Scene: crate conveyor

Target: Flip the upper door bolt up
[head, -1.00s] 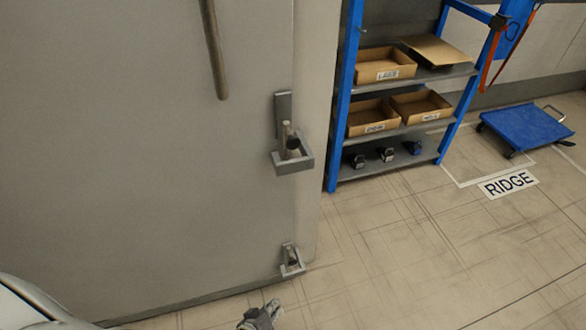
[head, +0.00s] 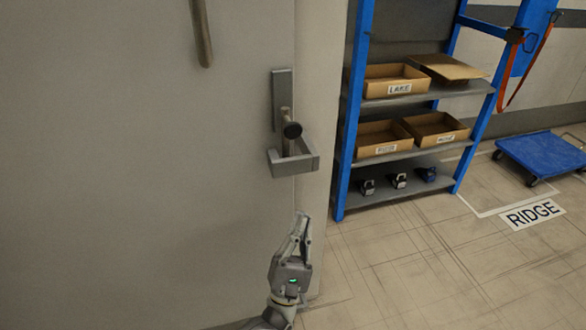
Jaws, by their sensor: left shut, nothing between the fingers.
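The upper door bolt (head: 287,125) is a grey metal latch with a dark round knob, near the right edge of the grey door (head: 150,170). Its lower end sits in a square bracket (head: 305,162). My left gripper (head: 301,218) is below the bracket, pointing up, shut and empty. There is a gap between its fingertips and the bracket. The lower bolt is hidden behind my gripper and arm. My right gripper is not in view.
A long bar handle (head: 201,35) is on the door at upper left. A blue shelf rack (head: 352,110) with cardboard boxes stands to the right. A blue flatbed cart (head: 545,157) is farther right. The floor between is clear.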

